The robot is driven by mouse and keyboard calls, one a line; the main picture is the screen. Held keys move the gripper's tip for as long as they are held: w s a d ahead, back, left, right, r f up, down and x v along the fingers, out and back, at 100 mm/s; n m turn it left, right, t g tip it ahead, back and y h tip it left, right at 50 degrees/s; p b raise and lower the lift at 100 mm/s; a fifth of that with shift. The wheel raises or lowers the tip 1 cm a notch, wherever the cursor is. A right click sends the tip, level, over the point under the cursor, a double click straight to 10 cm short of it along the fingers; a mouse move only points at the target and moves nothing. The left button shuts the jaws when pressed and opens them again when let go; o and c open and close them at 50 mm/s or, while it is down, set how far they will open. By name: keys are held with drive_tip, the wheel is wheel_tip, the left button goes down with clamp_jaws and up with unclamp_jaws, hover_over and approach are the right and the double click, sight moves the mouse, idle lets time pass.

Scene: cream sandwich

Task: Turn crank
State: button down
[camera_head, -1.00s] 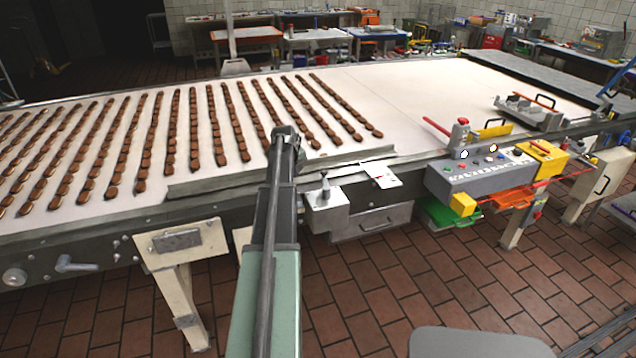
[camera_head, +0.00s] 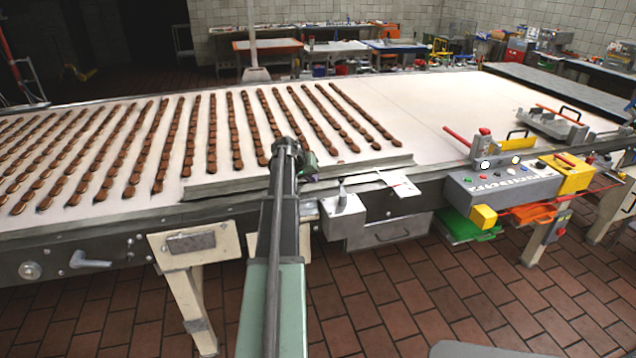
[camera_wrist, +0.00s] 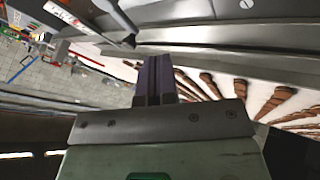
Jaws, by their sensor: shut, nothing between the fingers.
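A small grey upright handle (camera_head: 342,195) stands on a metal box on the conveyor's near side. A silver lever (camera_head: 90,262) sits lower on the conveyor's side panel at the left. I cannot tell for certain which of them is the crank. My gripper (camera_wrist: 155,62) is shut and empty, its dark fingers together in the wrist view. In the head view it is mostly hidden behind my arm, above the conveyor's near edge and left of the upright handle. A grey rod with a dark tip (camera_wrist: 128,40) lies just beyond the fingers in the wrist view, apart from them.
The pale conveyor belt (camera_head: 420,110) carries long rows of brown biscuits at the left; its right part is bare. A raised metal guard rail (camera_head: 370,165) runs along the near edge. A grey control panel (camera_head: 505,185) with a yellow end stands at the right. Tiled floor lies in front.

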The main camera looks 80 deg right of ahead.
sight(322, 199)
drive_tip(key=b+x, duration=0.6)
drive_tip(key=x, duration=0.2)
drive_tip(key=shift+f, duration=0.4)
drive_tip(key=s, duration=0.1)
drive_tip(key=s+p, duration=0.1)
drive_tip(key=shift+s+d+r, duration=0.3)
drive_tip(key=shift+d+r, duration=0.1)
drive_tip(key=shift+s+d, duration=0.15)
drive_tip(key=shift+s, duration=0.45)
